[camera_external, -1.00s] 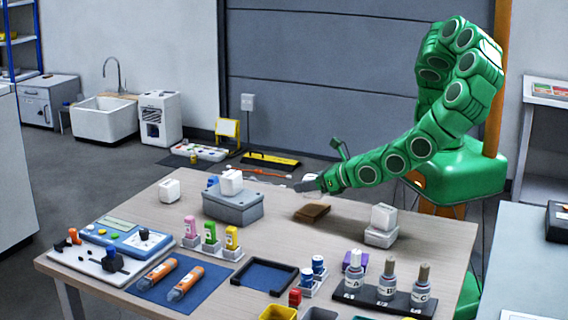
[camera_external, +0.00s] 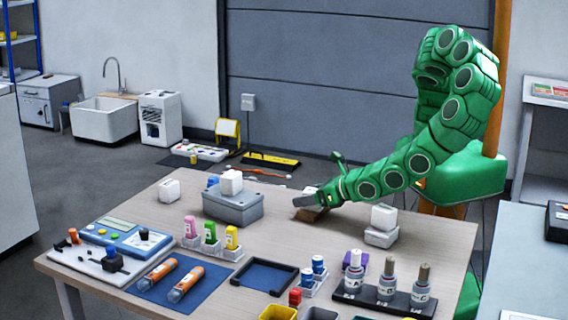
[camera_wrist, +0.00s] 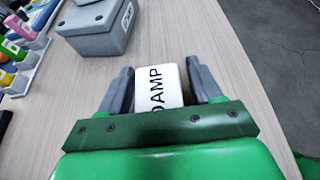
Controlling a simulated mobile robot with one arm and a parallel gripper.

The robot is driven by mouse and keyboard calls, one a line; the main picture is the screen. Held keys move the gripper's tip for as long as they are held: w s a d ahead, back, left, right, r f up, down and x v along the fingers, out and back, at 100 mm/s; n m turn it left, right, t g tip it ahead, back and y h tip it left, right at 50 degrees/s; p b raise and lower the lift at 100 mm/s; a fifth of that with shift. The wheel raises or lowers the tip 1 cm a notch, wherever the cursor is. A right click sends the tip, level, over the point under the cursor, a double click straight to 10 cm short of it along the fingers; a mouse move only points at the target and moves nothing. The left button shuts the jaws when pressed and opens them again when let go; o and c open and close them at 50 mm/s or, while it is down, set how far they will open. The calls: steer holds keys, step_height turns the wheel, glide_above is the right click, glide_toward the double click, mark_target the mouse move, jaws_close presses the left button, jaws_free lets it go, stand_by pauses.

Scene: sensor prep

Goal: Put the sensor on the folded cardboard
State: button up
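The sensor, a white block with dark lettering ending in "AMP" (camera_wrist: 158,86), sits between my fingers in the wrist view. My gripper (camera_wrist: 159,82) appears shut on it, with a finger along each side. In the external view, my gripper (camera_external: 303,201) is low over the brown folded cardboard (camera_external: 309,215), near the back middle of the table. The gripper and arm hide part of the cardboard there, and it does not show in the wrist view. I cannot tell whether the sensor touches the cardboard.
A grey box (camera_external: 233,208) with a white block (camera_external: 231,183) on it stands left of my gripper. Stacked white blocks (camera_external: 381,236) stand to the right. Bottles in a black rack (camera_external: 385,299) and a dark tray (camera_external: 265,275) are nearer the front. Table around the cardboard is clear.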

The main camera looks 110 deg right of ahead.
steer(key=shift+o, duration=0.4)
steer(key=shift+r, duration=0.1)
steer(key=v, duration=1.2)
